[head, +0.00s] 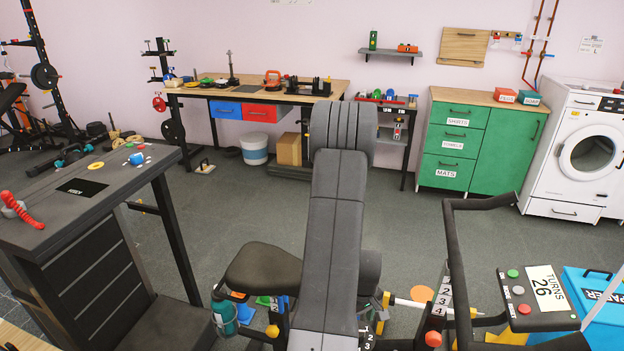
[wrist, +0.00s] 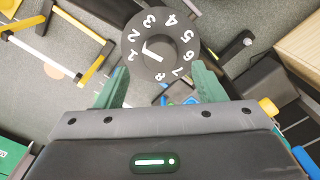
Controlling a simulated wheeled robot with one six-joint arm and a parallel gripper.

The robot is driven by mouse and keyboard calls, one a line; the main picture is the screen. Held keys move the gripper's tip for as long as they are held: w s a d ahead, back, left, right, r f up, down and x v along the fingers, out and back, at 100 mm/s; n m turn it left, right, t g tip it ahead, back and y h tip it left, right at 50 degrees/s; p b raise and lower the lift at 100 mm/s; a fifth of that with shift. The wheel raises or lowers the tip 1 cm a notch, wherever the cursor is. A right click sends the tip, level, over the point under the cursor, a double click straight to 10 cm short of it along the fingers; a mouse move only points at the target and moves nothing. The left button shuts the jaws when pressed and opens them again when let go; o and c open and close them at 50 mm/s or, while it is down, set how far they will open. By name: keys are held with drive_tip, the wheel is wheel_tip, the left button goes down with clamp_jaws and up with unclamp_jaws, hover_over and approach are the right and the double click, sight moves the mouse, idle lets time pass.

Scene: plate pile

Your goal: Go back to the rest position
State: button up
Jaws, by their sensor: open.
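In the wrist view my gripper (wrist: 160,82) is open, with its two green fingers apart and nothing held between them. A round dark dial (wrist: 158,42) with white numerals and a white pointer lies ahead of the fingertips. The fingers look clear of it, though the depth is hard to judge. In the head view my grey arm rises through the middle of the picture, and my gripper is hidden behind it.
An exercise machine with a dark seat (head: 262,268), handlebar (head: 452,235) and console (head: 540,298) stands close ahead. A dark desk (head: 110,205) is at left. The workbench (head: 250,90), green cabinet (head: 475,140) and washing machine (head: 578,150) line the wall. Open floor (head: 420,220) lies between.

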drive_tip(key=shift+r, duration=1.15)
drive_tip(key=shift+s, duration=0.1)
